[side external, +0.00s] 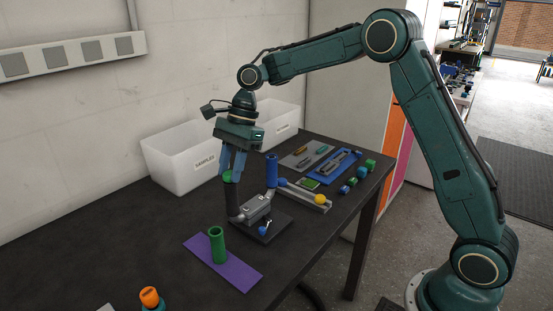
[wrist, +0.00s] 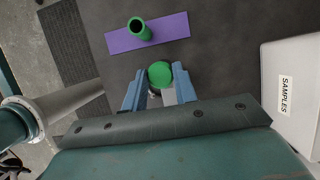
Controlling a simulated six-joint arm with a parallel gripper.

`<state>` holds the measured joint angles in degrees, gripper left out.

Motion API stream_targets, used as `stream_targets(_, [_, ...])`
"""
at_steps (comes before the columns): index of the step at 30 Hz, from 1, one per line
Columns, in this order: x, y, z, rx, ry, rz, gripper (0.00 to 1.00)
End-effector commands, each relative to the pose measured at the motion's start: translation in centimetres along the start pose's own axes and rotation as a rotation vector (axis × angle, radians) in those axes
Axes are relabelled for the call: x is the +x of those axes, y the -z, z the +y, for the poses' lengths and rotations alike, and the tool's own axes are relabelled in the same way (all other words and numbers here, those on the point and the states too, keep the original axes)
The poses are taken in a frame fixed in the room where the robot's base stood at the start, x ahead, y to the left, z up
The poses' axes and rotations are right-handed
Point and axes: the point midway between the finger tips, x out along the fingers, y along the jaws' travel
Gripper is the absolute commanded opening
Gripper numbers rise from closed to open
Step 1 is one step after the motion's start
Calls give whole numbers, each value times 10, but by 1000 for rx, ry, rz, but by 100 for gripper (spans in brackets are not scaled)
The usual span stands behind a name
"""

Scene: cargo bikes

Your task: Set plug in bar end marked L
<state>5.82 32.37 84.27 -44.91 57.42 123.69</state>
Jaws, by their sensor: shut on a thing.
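My gripper (side external: 232,172) points down with its blue fingers shut on a green plug (side external: 227,178). In the wrist view the plug's round green face (wrist: 160,74) shows between the fingertips (wrist: 158,84). The plug is at the top of an upright black bar end (side external: 232,201); I cannot tell whether it is seated in it or just above. No L mark is legible on either end.
A green open tube (side external: 217,246) stands on a purple mat (side external: 240,277) in front. White bins (side external: 180,166), one labelled SAMPLES, stand behind on the left. A yellow ball (side external: 321,199), a blue tray (side external: 333,166) and several small blocks lie right. An orange-topped part (side external: 149,297) is at front left.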

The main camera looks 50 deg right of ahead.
Motion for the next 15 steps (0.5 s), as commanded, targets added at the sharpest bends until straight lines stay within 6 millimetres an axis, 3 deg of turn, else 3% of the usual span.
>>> stream_targets(10, [1,1,0,3,-3,0,7])
stream_targets(11, [1,1,0,3,-3,0,32])
stream_targets(14, [1,1,0,3,-3,0,52])
stream_targets(15, [1,1,0,3,-3,0,54])
